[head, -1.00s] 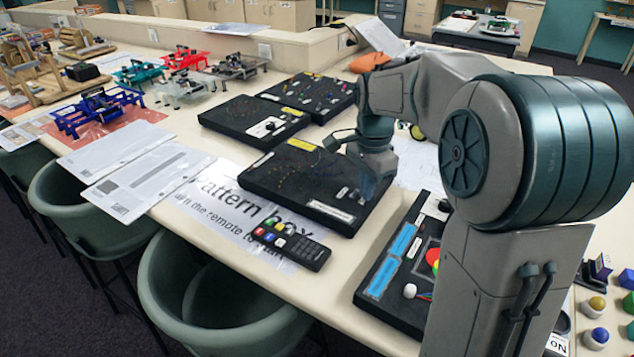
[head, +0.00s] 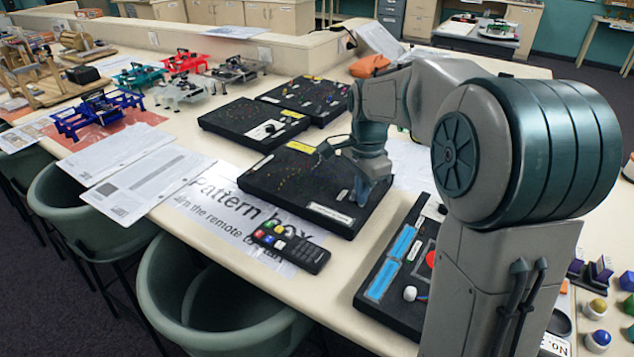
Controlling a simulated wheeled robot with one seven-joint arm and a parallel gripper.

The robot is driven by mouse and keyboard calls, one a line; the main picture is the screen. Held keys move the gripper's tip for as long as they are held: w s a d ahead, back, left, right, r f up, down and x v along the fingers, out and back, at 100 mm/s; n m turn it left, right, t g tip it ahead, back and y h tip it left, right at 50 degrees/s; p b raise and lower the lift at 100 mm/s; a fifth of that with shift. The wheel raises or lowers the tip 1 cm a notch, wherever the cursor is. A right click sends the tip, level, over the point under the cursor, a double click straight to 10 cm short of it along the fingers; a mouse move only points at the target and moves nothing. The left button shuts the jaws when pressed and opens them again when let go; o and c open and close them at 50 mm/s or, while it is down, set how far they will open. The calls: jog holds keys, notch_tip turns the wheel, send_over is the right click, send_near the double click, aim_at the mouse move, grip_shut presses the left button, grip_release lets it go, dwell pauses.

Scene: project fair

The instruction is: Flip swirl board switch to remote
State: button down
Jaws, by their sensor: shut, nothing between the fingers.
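A black board (head: 272,182) with a ring-like pattern of small coloured dots lies on the table in the head view; it seems to be the swirl board. It has a yellow label at its far edge and a white label (head: 331,213) at its near right edge. A small pale plate (head: 342,195), perhaps the switch, sits near its right end; its setting is too small to read. My gripper (head: 363,197) points down over the board's right end, just right of this plate. It is shut and empty. Whether it touches the board cannot be told.
A black remote control (head: 291,248) lies on the "Pattern box" sheet (head: 215,212) in front. Two more black boards (head: 255,125) (head: 306,97) stand behind. A board with blue labels (head: 390,262) is close on the right. Chairs (head: 207,290) line the front edge.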

jog(key=shift+w+a, duration=0.2)
notch_tip(320, 180, up, 7)
jog(key=p, duration=0.5)
jog(key=shift+s+d+p, duration=0.2)
jog(key=shift+d+p, duration=0.05)
jog(key=shift+p, duration=0.15)
dwell(0.4)
jog(key=s+n+t, duration=0.1)
jog(key=s+n, duration=0.3)
jog(key=s, duration=0.2)
jog(key=s+f+n+t, duration=0.1)
jog(key=s+n, duration=0.3)
jog(key=s, duration=0.3)
jog(key=s+f+n, duration=0.1)
jog(key=s+n, duration=0.3)
jog(key=s, duration=0.3)
jog(key=shift+s+d+t, duration=0.2)
jog(key=shift+d+t, duration=0.15)
jog(key=shift+t, duration=0.05)
jog(key=shift+s+f+n, duration=0.25)
jog(key=shift+s+n, duration=0.15)
jog(key=shift+n, duration=0.1)
